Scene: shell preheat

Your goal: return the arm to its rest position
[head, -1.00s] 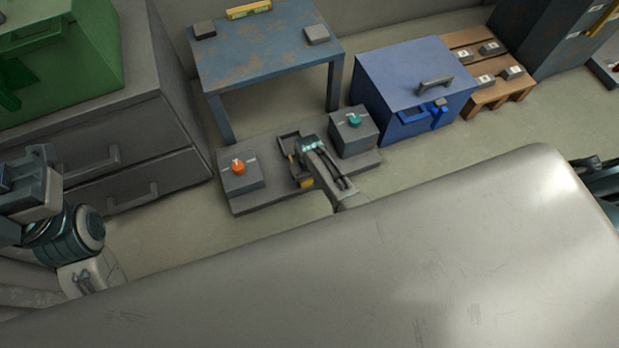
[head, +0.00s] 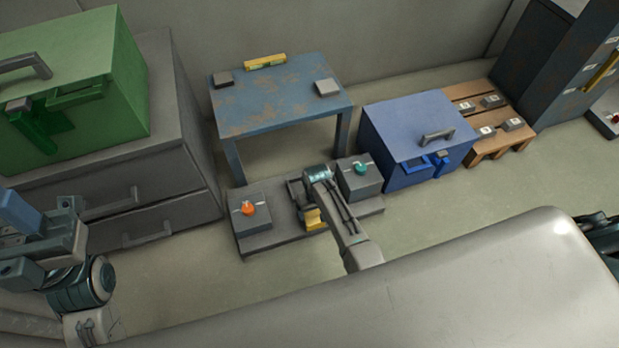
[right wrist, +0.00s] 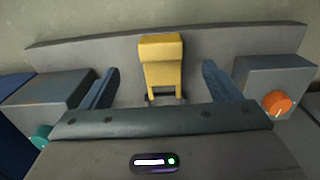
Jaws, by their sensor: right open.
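My right gripper (head: 306,196) is over the grey base between two control boxes in the head view. In the right wrist view its two blue fingers (right wrist: 161,84) are spread wide apart. A yellow block-like piece (right wrist: 162,66) shows between them, with gaps on both sides; it also shows beside my right arm in the head view (head: 314,219). My right arm hides part of the base. My left arm is at the left edge of the head view, its gripper (head: 22,232) partly cut off, its jaws unclear.
The base (head: 287,238) carries a box with an orange knob (head: 248,208) and one with a teal knob (head: 361,168). A worn blue table (head: 280,100) stands behind. A blue chest (head: 400,125) is to the right, a green box (head: 110,80) on grey drawers (head: 180,150) to the left.

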